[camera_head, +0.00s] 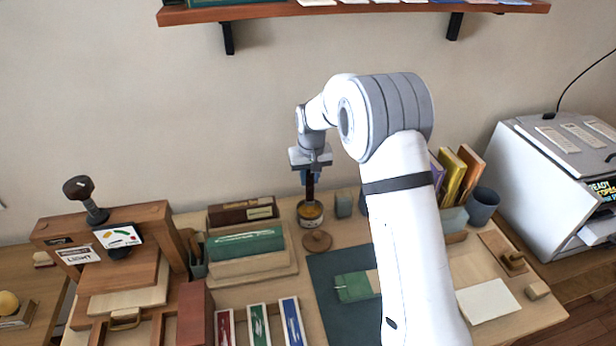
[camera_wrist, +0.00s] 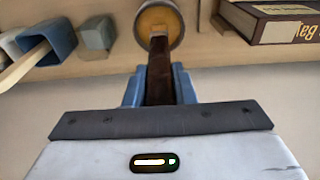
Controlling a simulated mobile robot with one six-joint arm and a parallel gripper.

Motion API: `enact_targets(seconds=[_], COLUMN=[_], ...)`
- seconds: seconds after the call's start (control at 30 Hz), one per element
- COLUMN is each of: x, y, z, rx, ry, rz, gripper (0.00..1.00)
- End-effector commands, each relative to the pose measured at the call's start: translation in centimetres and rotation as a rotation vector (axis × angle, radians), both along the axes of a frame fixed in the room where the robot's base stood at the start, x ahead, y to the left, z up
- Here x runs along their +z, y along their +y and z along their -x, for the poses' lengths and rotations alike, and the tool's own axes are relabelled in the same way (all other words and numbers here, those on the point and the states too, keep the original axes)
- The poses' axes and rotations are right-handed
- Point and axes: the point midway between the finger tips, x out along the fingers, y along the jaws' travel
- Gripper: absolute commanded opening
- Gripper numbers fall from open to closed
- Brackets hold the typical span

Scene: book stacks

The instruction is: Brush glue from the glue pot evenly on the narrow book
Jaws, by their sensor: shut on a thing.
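My gripper (camera_head: 310,178) is shut on a dark brown brush handle (camera_head: 309,188), held upright over the glue pot (camera_head: 310,223). In the wrist view, the blue fingers (camera_wrist: 160,88) clasp the brush (camera_wrist: 159,70), which reaches to the round pot (camera_wrist: 173,38) with yellow-brown glue. The brush's lower end appears to be in the pot; its bristles are hidden. A small green book (camera_head: 352,287) with a tan end lies flat on a dark mat (camera_head: 330,318), right of centre; my arm hides its right side. I cannot tell whether it bears glue.
A round wooden lid (camera_head: 317,241) lies before the pot. A grey block (camera_head: 343,205) stands just right of it. A wooden press (camera_head: 120,245) and a green book (camera_head: 245,243) are left. Upright books (camera_head: 450,175) and a grey cup (camera_head: 483,205) are right. A shelf (camera_head: 350,9) hangs above.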

Motion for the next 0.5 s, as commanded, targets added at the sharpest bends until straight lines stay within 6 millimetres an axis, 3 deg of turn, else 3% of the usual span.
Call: enact_targets(seconds=[0.5], x=[4.5], y=[0.0], z=[-0.1], rx=[0.000], ry=[-0.003], rz=[-0.001], gripper=[0.00])
